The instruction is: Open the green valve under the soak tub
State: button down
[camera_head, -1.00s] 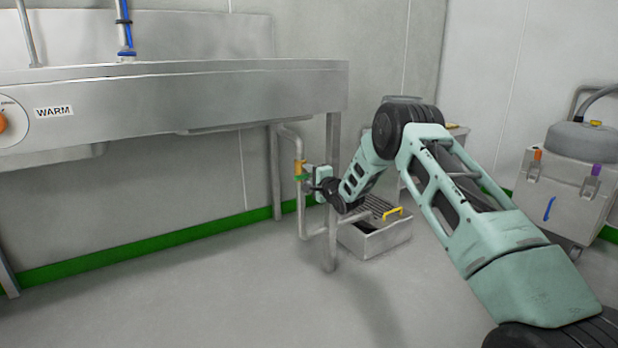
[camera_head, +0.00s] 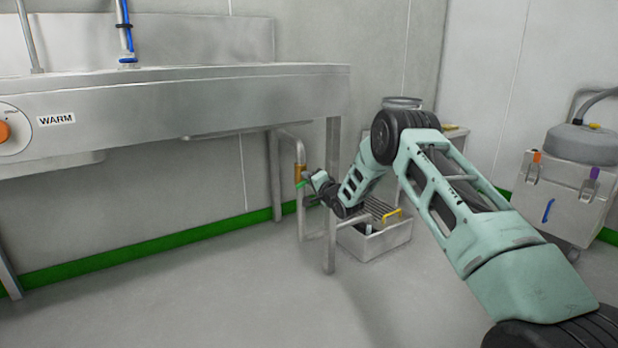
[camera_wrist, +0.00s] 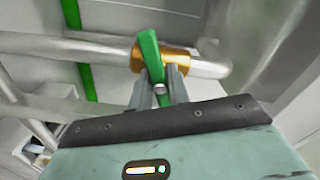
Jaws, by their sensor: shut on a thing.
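The soak tub (camera_head: 240,100) is a steel basin on legs along the wall. Under its right end a drain pipe drops down, carrying a brass valve (camera_head: 299,172) with a green handle (camera_head: 304,183). In the wrist view the green handle (camera_wrist: 150,50) lies across the pipe at a slight slant, in front of the brass body (camera_wrist: 178,61). My gripper (camera_wrist: 161,82) is shut on the green handle, one finger on each side of it. In the head view my gripper (camera_head: 314,184) is at the valve, partly hiding the handle, and looks tilted.
A tub leg (camera_head: 332,190) stands just right of the valve, close to my wrist. A steel floor box (camera_head: 372,245) with a grate and yellow handle sits below my forearm. A wheeled grey unit (camera_head: 570,190) stands at right. The floor in front is clear.

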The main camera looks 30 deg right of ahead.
jog(key=n+p, duration=0.1)
jog(key=n, duration=0.2)
jog(key=shift+n, duration=0.4)
jog(key=n, duration=0.3)
jog(key=shift+n+p, duration=0.3)
jog(key=shift+p, duration=0.1)
jog(key=n, duration=0.5)
jog(key=shift+n+p, duration=0.3)
jog(key=shift+n, duration=0.4)
jog(key=c, duration=1.3)
grip_release()
jog(key=s+p, duration=0.2)
jog(key=s, duration=0.3)
jog(key=s+p, duration=0.2)
jog(key=s, duration=0.4)
jog(key=s+p, duration=0.1)
jog(key=s, duration=0.5)
jog(key=shift+s+d+p, duration=0.25)
jog(key=shift+d+p, duration=0.05)
jog(key=shift+p, duration=0.1)
